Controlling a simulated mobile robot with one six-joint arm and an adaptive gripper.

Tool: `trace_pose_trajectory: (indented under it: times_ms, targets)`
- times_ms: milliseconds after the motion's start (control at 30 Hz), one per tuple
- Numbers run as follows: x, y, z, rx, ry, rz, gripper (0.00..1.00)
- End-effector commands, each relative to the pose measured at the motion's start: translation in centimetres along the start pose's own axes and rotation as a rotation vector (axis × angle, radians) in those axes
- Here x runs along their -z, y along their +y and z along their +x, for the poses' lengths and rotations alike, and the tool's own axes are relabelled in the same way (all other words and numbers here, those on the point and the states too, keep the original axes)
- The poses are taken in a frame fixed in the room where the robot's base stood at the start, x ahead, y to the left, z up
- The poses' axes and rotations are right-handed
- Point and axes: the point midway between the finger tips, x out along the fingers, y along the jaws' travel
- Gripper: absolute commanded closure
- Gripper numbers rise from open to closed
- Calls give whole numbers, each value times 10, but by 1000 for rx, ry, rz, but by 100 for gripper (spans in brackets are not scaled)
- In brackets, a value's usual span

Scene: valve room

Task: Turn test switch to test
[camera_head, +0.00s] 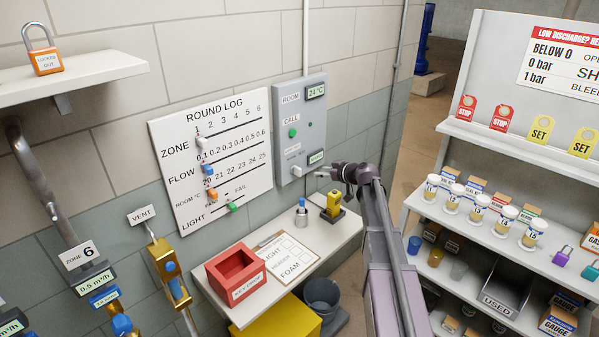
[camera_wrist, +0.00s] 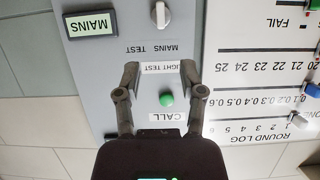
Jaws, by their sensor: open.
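The test switch is a small pale knob (camera_wrist: 160,14) low on the grey wall panel (camera_head: 315,125); it also shows in the head view (camera_head: 296,171). A label (camera_wrist: 152,48) with MAINS and TEST sits by the knob, upside down in the wrist view. A small display (camera_wrist: 90,24) beside the knob reads MAINS. My gripper (camera_wrist: 160,72) is open and empty in front of the panel, its fingers either side of the light test label. The knob lies beyond the fingertips, apart from them. In the head view my gripper (camera_head: 323,173) is right of the knob.
A green button (camera_wrist: 166,99) marked CALL shows between my fingers. The round log board (camera_head: 212,155) hangs left of the panel. Below is a shelf (camera_head: 330,240) with a yellow item (camera_head: 333,205), clipboard and red box. A stocked rack (camera_head: 480,225) stands right.

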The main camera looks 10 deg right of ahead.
Motion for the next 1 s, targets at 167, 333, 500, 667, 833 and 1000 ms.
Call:
trace_pose_trajectory:
  times_ms: [167, 333, 500, 667, 833, 1000]
  targets:
    - [-1, 0, 9, 1, -1, 0, 49]
    - [-2, 0, 27, 2, -1, -1, 49]
    - [-2, 1, 52, 3, 0, -1, 49]
    - [-2, 0, 77, 2, -1, -1, 49]
    - [-2, 0, 103, 3, -1, -2, 49]
    - [-1, 0, 123, 2, -1, 0, 49]
